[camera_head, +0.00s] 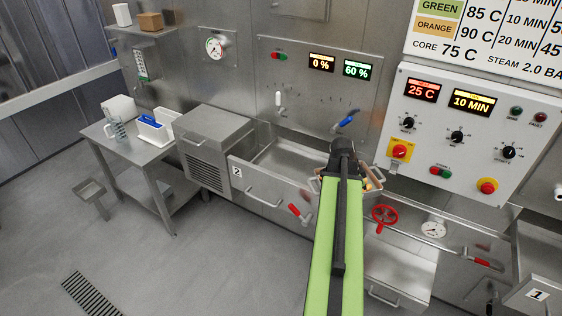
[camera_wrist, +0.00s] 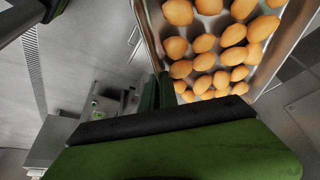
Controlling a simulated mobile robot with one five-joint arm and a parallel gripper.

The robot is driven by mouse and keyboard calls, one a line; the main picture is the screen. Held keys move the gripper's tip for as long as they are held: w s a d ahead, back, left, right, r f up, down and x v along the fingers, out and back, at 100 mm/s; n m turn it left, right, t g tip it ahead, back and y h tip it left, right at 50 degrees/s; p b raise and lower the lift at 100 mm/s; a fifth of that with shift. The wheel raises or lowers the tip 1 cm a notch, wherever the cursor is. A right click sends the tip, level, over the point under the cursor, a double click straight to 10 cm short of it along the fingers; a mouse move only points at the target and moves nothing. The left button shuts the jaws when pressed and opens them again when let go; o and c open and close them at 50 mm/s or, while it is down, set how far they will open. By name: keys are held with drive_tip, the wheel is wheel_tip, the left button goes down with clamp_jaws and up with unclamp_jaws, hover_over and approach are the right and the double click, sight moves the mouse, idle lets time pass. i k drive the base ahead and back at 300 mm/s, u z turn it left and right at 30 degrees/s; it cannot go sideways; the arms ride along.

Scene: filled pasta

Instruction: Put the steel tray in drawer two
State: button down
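The steel tray (camera_wrist: 152,42) holds many orange-brown filled pasta pieces (camera_wrist: 215,45) in the wrist view, with a wire handle on its left side. In the head view it is mostly hidden behind my arm, with one edge (camera_head: 377,183) showing. My gripper (camera_wrist: 164,92) is at the tray's near rim and appears shut on it; the fingertips are partly hidden. In the head view my gripper (camera_head: 343,158) is at the right end of drawer two (camera_head: 237,172). The drawer is pulled out, with its visible inside bare.
A red handwheel (camera_head: 384,216) and a gauge (camera_head: 433,229) are right of my arm. A drawer marked 1 (camera_head: 537,294) is at the lower right. A steel side table (camera_head: 140,152) stands at left.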

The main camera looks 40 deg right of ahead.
sight(301, 174)
drive_tip(key=i, duration=1)
drive_tip(key=u, duration=0.05)
